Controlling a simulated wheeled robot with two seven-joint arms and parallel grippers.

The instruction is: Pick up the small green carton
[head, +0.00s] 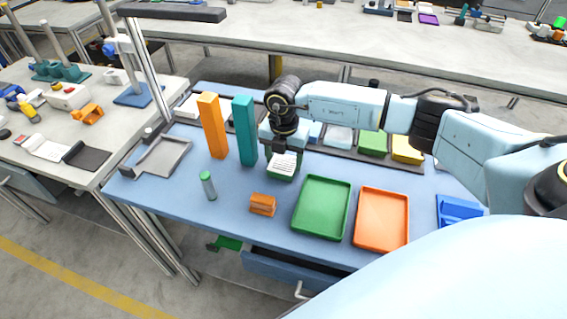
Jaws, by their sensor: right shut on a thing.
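The small green carton (282,174), with a white label with dark lines on its top, is near the middle of the blue table. My right gripper (281,151) comes down over it from above and is shut on it. The gripper hides the carton's back part, and I cannot tell whether the carton still touches the table. My left gripper is not in view.
A teal post (244,132) and an orange post (213,127) stand close to the left. A green tray (321,207) and an orange tray (382,219) lie to the right in front.

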